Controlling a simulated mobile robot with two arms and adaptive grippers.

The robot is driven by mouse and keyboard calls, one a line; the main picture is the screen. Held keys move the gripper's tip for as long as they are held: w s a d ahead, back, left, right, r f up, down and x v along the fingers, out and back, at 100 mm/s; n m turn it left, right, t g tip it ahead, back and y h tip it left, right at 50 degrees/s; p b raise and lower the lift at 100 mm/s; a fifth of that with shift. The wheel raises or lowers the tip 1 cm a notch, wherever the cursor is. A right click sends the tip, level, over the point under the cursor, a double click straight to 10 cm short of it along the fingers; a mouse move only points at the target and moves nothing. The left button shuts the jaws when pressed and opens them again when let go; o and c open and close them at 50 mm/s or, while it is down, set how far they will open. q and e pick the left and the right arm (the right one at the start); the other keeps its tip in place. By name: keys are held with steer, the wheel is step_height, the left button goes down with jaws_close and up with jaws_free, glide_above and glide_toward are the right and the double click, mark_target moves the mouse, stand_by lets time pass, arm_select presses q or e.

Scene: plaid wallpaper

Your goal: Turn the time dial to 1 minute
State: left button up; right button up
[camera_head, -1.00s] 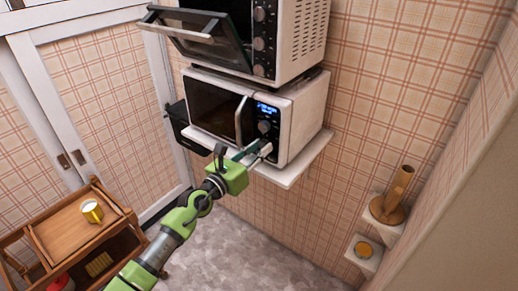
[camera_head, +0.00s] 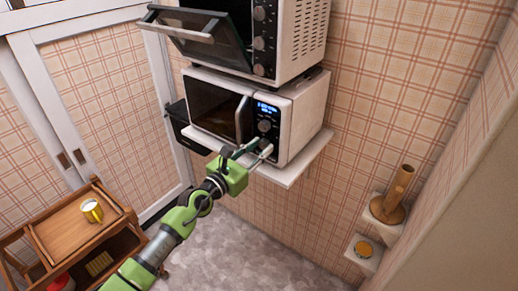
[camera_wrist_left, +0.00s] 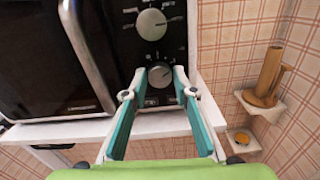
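The white microwave (camera_head: 296,118) stands on a wall shelf, its door (camera_head: 212,108) closed and its blue display lit. Its upper dial (camera_head: 264,126) shows in the head view. The left wrist view shows the upper dial (camera_wrist_left: 152,24) and the lower dial (camera_wrist_left: 160,75) on the black panel. My left gripper (camera_head: 257,150) is in front of the panel's lower part. In the left wrist view its teal fingers (camera_wrist_left: 159,84) are apart, one on each side of the lower dial; I cannot tell if they touch it. Which dial sets the time is not legible. My right gripper is out of view.
A toaster oven (camera_head: 290,40) with its door hanging open sits above the microwave. The shelf edge (camera_head: 285,178) juts out under the microwave. Small wall shelves (camera_head: 366,262) are at right.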

arm_select(q)
steer(key=shift+o, duration=0.6)
steer(key=shift+a, duration=0.1)
steer(key=v, duration=1.2)
